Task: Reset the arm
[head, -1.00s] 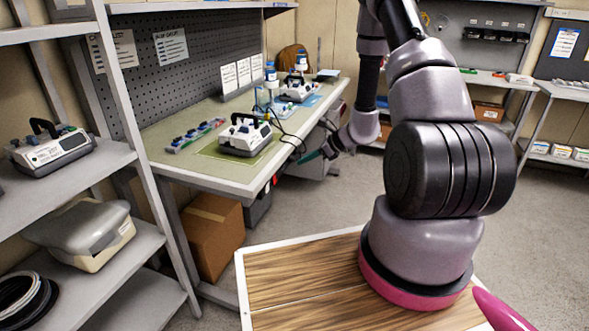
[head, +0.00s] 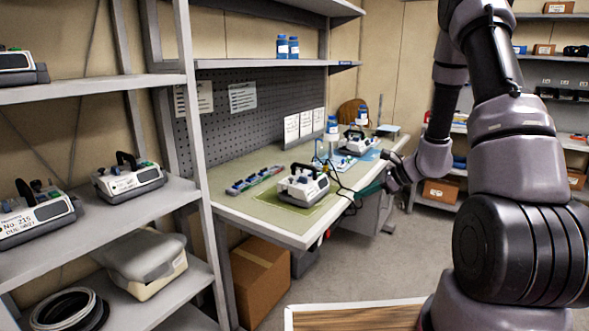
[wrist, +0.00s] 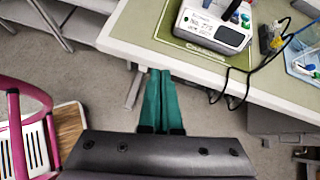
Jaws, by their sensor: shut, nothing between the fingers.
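My gripper (wrist: 161,76) shows in the wrist view as two green fingers pressed together, with nothing between them. It points at the front edge of the workbench (wrist: 150,47), with floor beneath. In the head view my arm is bent on the right, and the gripper (head: 372,187) is beside the bench's right front edge, partly hidden by the wrist. An infusion pump (head: 303,187) stands on a green mat on the bench near it. The pump also shows at the top of the wrist view (wrist: 215,27).
A second pump (head: 355,142) stands farther back on the bench. Black cables (wrist: 235,85) hang over the bench edge near my gripper. A shelf rack (head: 150,205) at the left holds several pumps and a case. A cardboard box (head: 260,282) sits under the bench. Floor right of the bench is clear.

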